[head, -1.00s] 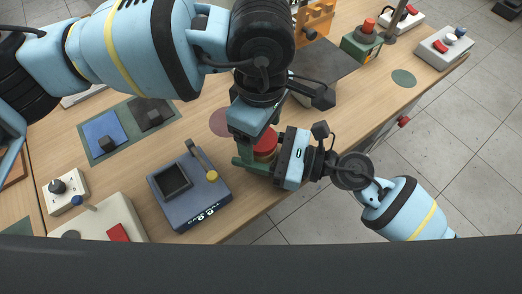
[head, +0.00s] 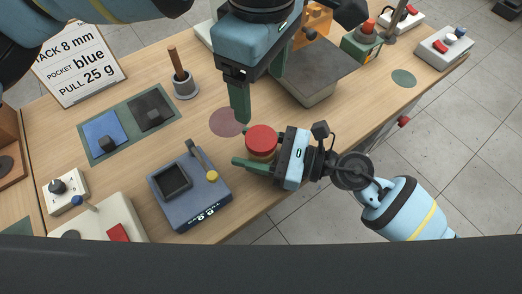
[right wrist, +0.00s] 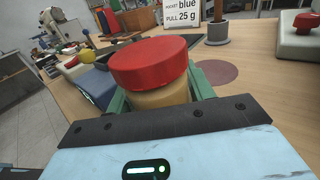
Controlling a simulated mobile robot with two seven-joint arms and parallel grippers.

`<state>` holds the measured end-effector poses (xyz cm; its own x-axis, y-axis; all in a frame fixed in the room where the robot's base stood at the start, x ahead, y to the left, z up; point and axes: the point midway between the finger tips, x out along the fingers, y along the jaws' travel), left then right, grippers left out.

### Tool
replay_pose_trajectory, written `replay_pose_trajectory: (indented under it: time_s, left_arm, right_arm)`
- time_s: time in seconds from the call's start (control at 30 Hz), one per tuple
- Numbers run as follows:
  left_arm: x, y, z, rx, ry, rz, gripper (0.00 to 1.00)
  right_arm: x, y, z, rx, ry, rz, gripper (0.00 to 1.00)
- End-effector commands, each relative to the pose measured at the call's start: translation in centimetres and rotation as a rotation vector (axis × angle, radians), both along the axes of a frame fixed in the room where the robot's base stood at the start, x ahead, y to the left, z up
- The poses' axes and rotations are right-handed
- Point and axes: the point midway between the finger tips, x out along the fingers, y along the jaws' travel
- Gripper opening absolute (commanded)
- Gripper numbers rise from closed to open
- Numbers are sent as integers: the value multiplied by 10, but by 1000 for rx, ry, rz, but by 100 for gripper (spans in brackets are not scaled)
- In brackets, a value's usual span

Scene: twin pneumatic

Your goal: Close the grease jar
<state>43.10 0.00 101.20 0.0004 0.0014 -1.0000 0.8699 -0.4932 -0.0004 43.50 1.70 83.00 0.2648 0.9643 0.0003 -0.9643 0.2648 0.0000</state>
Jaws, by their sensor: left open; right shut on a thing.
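The grease jar (head: 262,154) has a tan body and a red lid (head: 262,138). The lid sits on top of the jar and looks level in the right wrist view (right wrist: 150,63). My right gripper (head: 256,163) is shut around the jar body (right wrist: 160,97) from the right, its green fingers on either side below the lid. My left gripper (head: 258,88) is open and empty, above and behind the jar, apart from the lid. Whether the lid is screwed tight cannot be told.
A blue-grey device (head: 190,188) with a lever and yellow knob stands left of the jar. A grey-topped block (head: 315,70) is behind right. A dark red disc (head: 227,122) marks bare table behind the jar. The table's front edge is close to the jar.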

Motion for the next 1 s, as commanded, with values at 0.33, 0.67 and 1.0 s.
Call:
replay_pose_trajectory:
  time_s: [0.33, 0.67, 1.0]
  left_arm:
    - [0, 0, 0, 0, -1, 0, 76]
    - [0, 0, -2, -1, 0, 0, 76]
    - [1, 0, -20, -1, 15, 0, 76]
  right_arm:
    - [0, 0, 0, 0, 0, 0, 78]
    - [-1, -3, -1, -1, 0, -1, 78]
    - [-14, -49, -3, -2, 3, -2, 78]
